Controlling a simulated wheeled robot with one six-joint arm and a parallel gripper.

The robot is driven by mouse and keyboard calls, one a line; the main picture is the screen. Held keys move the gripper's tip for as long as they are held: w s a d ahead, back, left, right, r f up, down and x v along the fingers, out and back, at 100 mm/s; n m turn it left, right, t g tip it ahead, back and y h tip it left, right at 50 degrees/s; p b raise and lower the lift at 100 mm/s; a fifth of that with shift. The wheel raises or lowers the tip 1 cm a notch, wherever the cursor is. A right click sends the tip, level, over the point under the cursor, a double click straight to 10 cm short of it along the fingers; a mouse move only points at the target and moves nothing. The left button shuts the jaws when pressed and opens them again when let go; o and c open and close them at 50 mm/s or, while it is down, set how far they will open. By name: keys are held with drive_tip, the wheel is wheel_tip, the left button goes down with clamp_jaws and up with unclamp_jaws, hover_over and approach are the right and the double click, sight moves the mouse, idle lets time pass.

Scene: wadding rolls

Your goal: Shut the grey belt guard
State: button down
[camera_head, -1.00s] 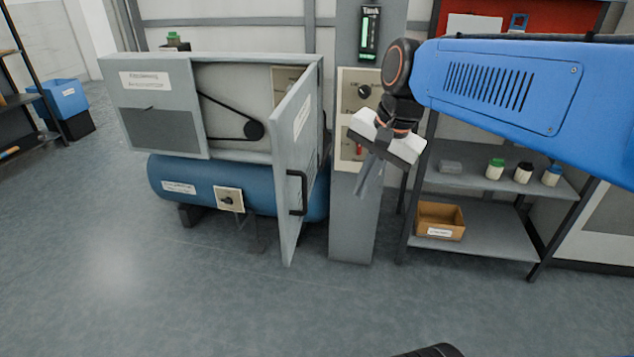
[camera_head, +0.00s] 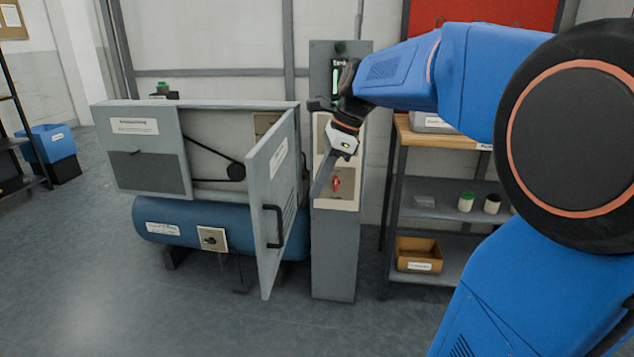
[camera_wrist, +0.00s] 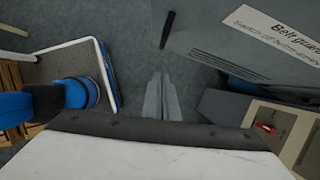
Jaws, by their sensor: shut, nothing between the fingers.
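The grey belt guard (camera_head: 271,200) is a hinged door on the grey compressor housing. It stands open, swung out toward me, with a black handle (camera_head: 273,227) on its outer face. The opening beside it shows a black belt and pulley (camera_head: 236,172). My gripper (camera_head: 318,192) is shut and empty, pointing down just right of the guard, in front of the grey column. In the wrist view my gripper (camera_wrist: 161,95) points down with the guard (camera_wrist: 225,35) and its label at the upper right. I cannot tell whether they touch.
A blue tank (camera_head: 170,222) lies under the housing. A grey column (camera_head: 333,255) with a red switch (camera_head: 337,184) stands right of the guard. A shelf with a brown box (camera_head: 418,252) is further right. The floor in front is clear.

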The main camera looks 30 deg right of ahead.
drive_tip(key=w+a+f, duration=0.2)
drive_tip(key=a+f, duration=0.4)
drive_tip(key=shift+w, duration=0.2)
drive_tip(key=shift+a, duration=0.1)
idle(0.4)
